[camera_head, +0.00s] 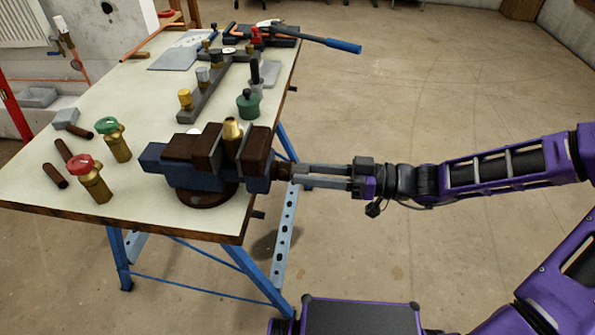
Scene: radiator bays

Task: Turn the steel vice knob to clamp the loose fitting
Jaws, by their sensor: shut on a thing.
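A blue vice (205,181) with brown jaws stands near the right edge of the workbench. A brass fitting (232,131) stands upright between the vice jaws; I cannot tell whether the jaws touch it on both sides. The vice knob (281,170) is at the right end of the vice, past the bench edge, and looks dark brown here. My gripper (297,174) reaches in from the right, its two fingers level and shut on the knob. The fingertips partly hide the knob.
The workbench (130,192) also holds a red-capped valve (89,177), a green-capped valve (113,138) and short brown pipe pieces (56,176) at left. A grey rail of fittings (205,97) and a blue-handled tool (342,45) lie behind. Floor at right is clear.

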